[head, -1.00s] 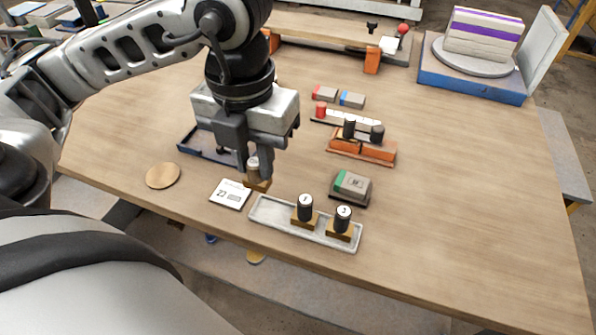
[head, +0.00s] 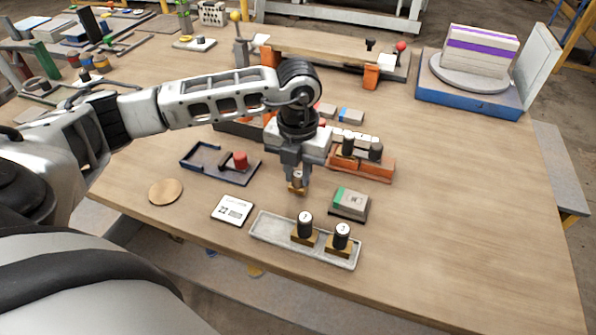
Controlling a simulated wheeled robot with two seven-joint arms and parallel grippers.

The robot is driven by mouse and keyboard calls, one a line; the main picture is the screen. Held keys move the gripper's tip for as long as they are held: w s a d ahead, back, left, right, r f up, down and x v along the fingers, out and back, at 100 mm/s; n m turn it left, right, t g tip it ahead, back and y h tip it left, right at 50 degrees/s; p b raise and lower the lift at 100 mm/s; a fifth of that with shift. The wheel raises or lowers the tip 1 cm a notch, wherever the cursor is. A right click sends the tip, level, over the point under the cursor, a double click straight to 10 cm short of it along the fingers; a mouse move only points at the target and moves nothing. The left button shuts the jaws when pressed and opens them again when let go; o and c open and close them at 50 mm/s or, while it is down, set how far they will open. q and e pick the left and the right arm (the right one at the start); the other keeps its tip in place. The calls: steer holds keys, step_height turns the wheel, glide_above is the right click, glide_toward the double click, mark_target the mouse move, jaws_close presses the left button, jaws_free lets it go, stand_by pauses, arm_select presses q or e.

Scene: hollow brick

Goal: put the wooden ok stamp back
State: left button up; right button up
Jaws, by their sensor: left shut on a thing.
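My left gripper (head: 297,172) points down and is shut on a small stamp (head: 297,187) with a wooden base. It holds the stamp above the table, behind the pale tray; the fingers hide most of the handle, and no ok mark is readable. The pale shallow tray (head: 268,226) at the front holds two upright stamps with black handles, a left one (head: 305,226) and a right one (head: 341,238). The tray's left part is bare. An orange rack (head: 375,172) behind and right of the gripper holds dark-handled stamps. My right gripper is not in view.
A grey-and-green box (head: 349,203) lies right of the gripper. A white card (head: 232,210) and a round wooden disc (head: 166,192) lie to the left. A blue-edged tray (head: 207,168) with a red-topped piece stands behind them.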

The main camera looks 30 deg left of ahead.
mark_target(298, 174)
arm_select(q)
steer(key=shift+f, duration=0.45)
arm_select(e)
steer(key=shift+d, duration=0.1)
arm_select(q)
steer(key=shift+f, duration=0.1)
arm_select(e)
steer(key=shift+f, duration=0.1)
arm_select(q)
steer(key=o, duration=0.9)
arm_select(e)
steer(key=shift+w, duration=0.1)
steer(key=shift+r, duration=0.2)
arm_select(q)
steer(key=shift+r, duration=0.55)
steer(key=shift+r+b, duration=0.4)
steer(key=shift+r, duration=5.2)
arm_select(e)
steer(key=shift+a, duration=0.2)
